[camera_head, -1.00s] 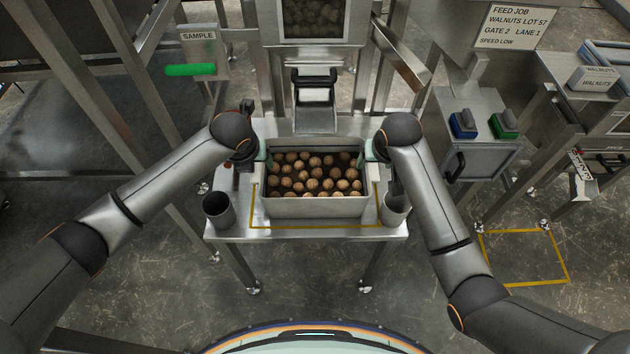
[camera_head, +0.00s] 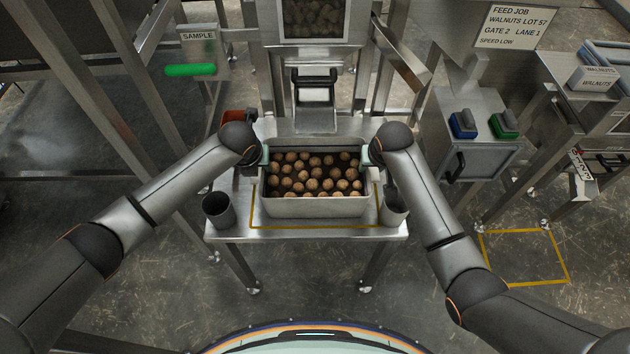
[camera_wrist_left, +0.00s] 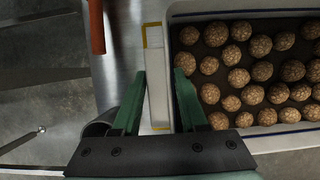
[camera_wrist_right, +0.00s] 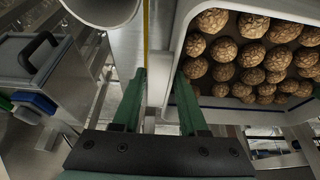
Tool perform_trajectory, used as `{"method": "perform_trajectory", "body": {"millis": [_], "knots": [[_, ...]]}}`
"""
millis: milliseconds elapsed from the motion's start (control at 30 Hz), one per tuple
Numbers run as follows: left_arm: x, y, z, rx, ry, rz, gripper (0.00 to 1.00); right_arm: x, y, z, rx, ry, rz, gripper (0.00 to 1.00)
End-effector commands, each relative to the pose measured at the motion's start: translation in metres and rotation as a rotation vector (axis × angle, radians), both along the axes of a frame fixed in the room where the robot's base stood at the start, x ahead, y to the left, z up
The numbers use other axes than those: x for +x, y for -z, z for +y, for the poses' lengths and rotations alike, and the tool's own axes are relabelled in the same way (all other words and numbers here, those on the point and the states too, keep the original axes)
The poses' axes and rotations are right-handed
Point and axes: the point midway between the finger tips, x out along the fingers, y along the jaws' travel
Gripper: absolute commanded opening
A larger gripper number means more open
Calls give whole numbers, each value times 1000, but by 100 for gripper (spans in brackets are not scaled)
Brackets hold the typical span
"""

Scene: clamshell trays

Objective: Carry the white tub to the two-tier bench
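The white tub (camera_head: 318,208), full of walnuts, stands upright on the steel table inside a yellow outline. Its near left rim shows in the left wrist view (camera_wrist_left: 173,50) and its rim also shows in the right wrist view (camera_wrist_right: 182,30). My left gripper (camera_wrist_left: 160,75) is at the tub's left end, its green fingers either side of a pale handle bar (camera_wrist_left: 157,95). My right gripper (camera_wrist_right: 160,75) is at the right end, its fingers likewise around a bar. Both look open, with small gaps beside the bars. The two-tier bench cannot be made out for certain.
Grey cups stand at the table's left (camera_head: 218,210) and right (camera_head: 395,208), close to the tub. An orange-red item (camera_head: 238,117) lies behind my left wrist. A feeder chute (camera_head: 315,105) stands behind the tub. A control box (camera_head: 478,125) is at right; the floor in front is open.

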Motion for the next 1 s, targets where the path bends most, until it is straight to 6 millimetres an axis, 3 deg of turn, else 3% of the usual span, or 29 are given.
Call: {"method": "perform_trajectory", "body": {"millis": [33,367,1000], "knots": [[0,0,0,0,0,0,36,0,0,0,0,0,0,36],[0,0,0,1,0,0,0,0,0,0,0,0,0,0],[0,0,1,2,0,-1,0,0,0,0,-1,-1,1,0]]}}
